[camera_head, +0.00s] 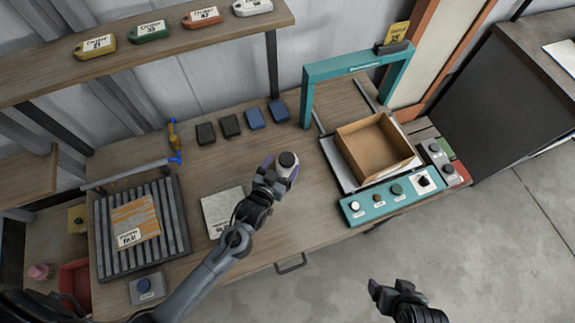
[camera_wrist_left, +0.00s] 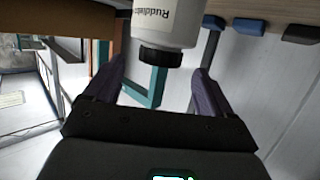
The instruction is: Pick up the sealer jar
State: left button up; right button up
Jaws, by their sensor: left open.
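The sealer jar (camera_head: 287,160) is white with a black cap and stands on the workbench in the head view. In the left wrist view the jar (camera_wrist_left: 166,25) shows its printed white label and black cap (camera_wrist_left: 160,55). My left gripper (camera_head: 279,170) is at the jar, with its purple fingers on either side of it. In the left wrist view the left gripper's fingers (camera_wrist_left: 158,82) are apart, with visible gaps between them and the cap. My right gripper (camera_head: 390,287) is low in the head view, off the bench's front edge, and empty; its jaw opening is unclear.
A teal-framed machine with an open cardboard box (camera_head: 374,150) stands right of the jar, with a teal button panel (camera_head: 388,198) in front. Several dark and blue blocks (camera_head: 255,119) lie behind. A grey plate (camera_head: 215,205) and slatted rack (camera_head: 180,215) lie left.

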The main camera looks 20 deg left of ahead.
aim_at(286, 159)
pick_arm(q)
jog(key=shift+x, duration=3.05)
jog(key=shift+f, duration=0.1)
grip_shut()
